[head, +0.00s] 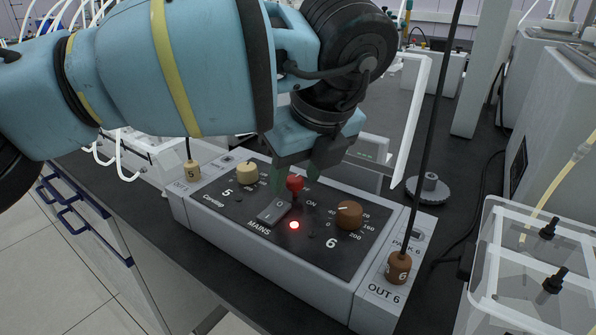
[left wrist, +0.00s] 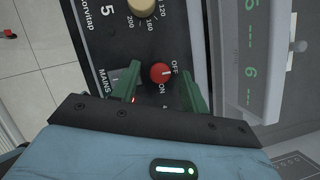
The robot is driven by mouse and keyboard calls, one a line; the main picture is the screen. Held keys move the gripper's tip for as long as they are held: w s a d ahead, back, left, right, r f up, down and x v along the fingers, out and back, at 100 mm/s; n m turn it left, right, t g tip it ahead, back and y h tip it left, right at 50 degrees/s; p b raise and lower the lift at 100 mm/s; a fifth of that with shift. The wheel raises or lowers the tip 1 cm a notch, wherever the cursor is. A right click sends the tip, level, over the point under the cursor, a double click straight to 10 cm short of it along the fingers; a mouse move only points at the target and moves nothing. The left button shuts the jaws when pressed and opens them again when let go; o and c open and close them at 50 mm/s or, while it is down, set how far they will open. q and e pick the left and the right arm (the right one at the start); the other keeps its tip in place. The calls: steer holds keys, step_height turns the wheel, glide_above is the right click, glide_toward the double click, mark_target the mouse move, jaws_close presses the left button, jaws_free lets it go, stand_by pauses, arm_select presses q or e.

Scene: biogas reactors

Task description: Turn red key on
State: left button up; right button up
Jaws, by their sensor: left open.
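The red key (head: 295,184) is a small red knob on the black top panel of the control box (head: 330,262), between the cream dial 5 and the brown dial 6. It also shows in the left wrist view (left wrist: 161,73), with OFF and ON printed beside it. Its pale mark appears to point toward the OFF side. My left gripper (head: 295,175) is directly above it, with green fingers open. In the left wrist view the fingers (left wrist: 160,84) stand on either side of the key, with gaps visible. Whether they touch it cannot be told. My right gripper is not in view.
A MAINS rocker switch (head: 273,211) and a lit red lamp (head: 294,225) lie close to the key. The cream dial (head: 247,173) and brown dial (head: 349,215) flank it. A cable rises from the brown OUT 6 plug (head: 398,268). A clear-lidded container (head: 535,270) stands right.

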arm_select(q)
steer(key=c, duration=0.9)
steer(key=shift+c, duration=0.2)
